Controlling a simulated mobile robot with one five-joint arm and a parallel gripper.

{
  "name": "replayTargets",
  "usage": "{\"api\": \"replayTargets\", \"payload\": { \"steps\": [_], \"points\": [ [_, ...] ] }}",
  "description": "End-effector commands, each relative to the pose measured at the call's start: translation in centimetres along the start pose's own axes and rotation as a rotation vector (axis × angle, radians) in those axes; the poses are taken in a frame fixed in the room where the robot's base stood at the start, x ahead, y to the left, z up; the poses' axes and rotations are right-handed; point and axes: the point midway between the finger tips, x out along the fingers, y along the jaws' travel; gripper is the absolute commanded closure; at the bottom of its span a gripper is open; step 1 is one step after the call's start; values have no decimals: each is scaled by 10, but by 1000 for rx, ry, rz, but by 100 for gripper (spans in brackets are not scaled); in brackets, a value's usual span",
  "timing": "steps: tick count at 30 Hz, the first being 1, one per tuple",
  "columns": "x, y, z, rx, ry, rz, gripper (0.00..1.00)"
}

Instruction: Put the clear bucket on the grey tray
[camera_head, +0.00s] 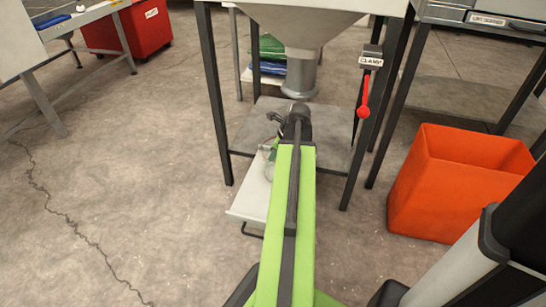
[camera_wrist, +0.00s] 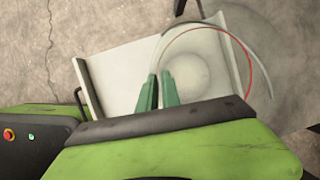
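The clear bucket (camera_wrist: 240,50) shows in the wrist view as a see-through round wall with a thin red line and a pale round bottom. It overlaps the grey tray (camera_wrist: 105,75), a light flat tray with raised sides and dark handles. I cannot tell whether its bottom touches the tray. My gripper's green fingers (camera_wrist: 159,82) are close together, with the bucket's near-left wall between them. In the head view the tray (camera_head: 250,200) lies low at the front left of the stand, and my arm hides most of the bucket (camera_head: 268,150).
A metal hopper (camera_head: 300,50) stands above a grey shelf (camera_head: 255,130) between dark legs. A red-handled clamp lever (camera_head: 364,98) hangs at its right. An orange bin (camera_head: 450,185) stands right, and a red bin (camera_head: 140,28) back left. The left floor is clear apart from a crack.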

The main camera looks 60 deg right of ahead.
Motion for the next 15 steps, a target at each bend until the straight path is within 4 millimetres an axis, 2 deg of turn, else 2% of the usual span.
{"api": "replayTargets", "payload": {
  "steps": [1,3,4,15],
  "points": [
    [0,0,0,0,0,0,84],
    [0,0,0,0,0,0,75],
    [0,0,0,0,0,0,74],
    [-5,0,2,0,0,0,74]
  ]
}}
